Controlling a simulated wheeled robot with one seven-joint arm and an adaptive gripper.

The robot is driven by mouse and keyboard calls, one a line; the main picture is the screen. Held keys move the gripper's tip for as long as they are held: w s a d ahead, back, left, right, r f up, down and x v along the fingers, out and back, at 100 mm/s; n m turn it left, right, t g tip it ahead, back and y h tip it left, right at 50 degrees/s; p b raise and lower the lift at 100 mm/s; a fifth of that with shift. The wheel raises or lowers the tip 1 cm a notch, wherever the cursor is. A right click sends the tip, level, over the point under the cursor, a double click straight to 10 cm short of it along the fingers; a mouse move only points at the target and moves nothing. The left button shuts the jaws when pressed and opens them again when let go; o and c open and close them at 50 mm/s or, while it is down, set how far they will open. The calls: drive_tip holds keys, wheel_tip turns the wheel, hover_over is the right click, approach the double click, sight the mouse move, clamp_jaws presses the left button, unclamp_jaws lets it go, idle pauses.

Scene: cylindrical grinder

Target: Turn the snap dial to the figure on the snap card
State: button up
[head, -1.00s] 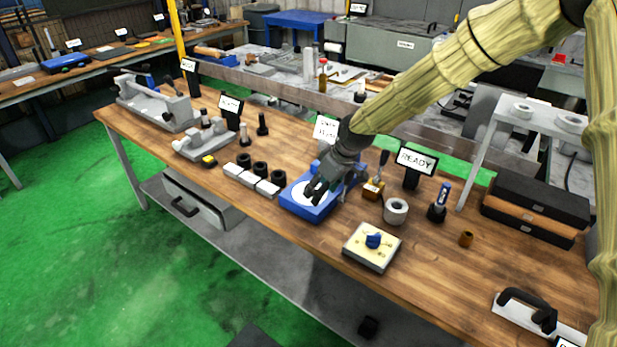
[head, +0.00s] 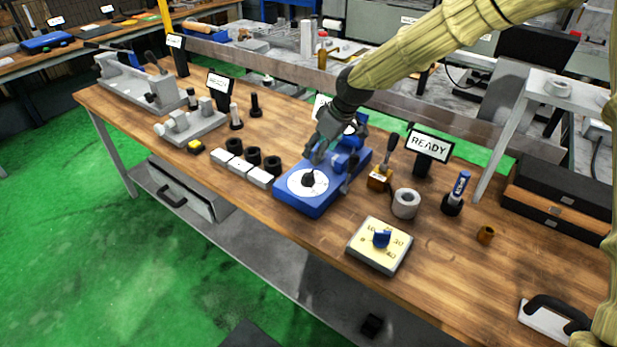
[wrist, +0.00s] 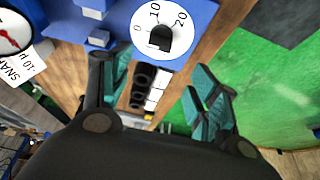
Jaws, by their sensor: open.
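The snap dial is a white round dial (head: 301,183) with a black knob (head: 308,179) on a blue fixture (head: 312,207). In the wrist view the dial (wrist: 176,14) shows 0, 10 and 20 beside the black knob (wrist: 160,39). The exact pointer setting is unclear. The snap card (wrist: 20,67) is partly cut off at the left of the wrist view; it reads "SNAP" and what looks like 10 µ. My gripper (head: 333,168) is open and empty, above and behind the knob, apart from it. Its spread fingers (wrist: 158,82) also show in the wrist view.
A cream box with a blue knob (head: 381,239) stands to the front right. White blocks (head: 229,165) and black rings (head: 252,155) lie left of the fixture. A grey ring (head: 405,203) and a READY sign (head: 429,146) stand right.

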sight(308, 172)
drive_tip(key=shift+p+x, duration=0.9)
drive_tip(key=shift+x, duration=5.3)
drive_tip(key=shift+d, duration=0.15)
drive_tip(key=shift+c, duration=0.2)
drive_tip(key=c, duration=0.9)
